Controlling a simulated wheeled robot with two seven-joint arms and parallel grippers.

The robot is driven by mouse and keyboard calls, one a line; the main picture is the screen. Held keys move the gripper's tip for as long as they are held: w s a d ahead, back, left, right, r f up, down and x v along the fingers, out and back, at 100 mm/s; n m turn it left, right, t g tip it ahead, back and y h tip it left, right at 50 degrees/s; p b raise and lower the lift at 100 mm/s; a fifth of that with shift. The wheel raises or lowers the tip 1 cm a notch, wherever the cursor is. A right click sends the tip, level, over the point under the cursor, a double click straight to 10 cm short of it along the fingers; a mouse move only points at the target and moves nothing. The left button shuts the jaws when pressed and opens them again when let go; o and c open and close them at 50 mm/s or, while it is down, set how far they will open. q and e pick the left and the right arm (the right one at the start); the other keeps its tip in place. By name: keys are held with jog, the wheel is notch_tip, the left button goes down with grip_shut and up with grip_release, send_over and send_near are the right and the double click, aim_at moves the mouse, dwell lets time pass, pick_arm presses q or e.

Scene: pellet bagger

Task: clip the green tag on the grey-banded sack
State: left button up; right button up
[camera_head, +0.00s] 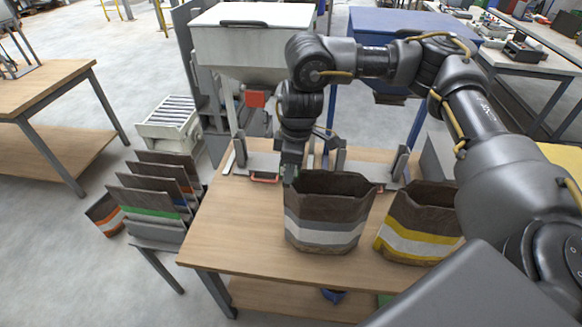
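The grey-banded sack (323,228) stands open and upright on the wooden table, brown with a grey band and a white band. My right gripper (290,168) points down at the left rear corner of its rim. The fingertips are small and partly hidden by the rim, so I cannot tell whether they are open or shut. A faint greenish patch shows by the fingertips, too small to identify as the green tag. My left gripper is not in view.
A yellow-banded sack (412,243) stands to the right. A rack (158,232) holds flat sacks at left. White (252,45) and blue (400,22) hoppers stand behind. The table's left part (235,225) is clear. A blue item (333,295) lies below.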

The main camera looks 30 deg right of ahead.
notch_tip(320, 180, up, 11)
jog(key=d+b, duration=0.1)
jog(key=shift+s+b, duration=0.4)
jog(key=shift+f, duration=0.15)
dwell(0.5)
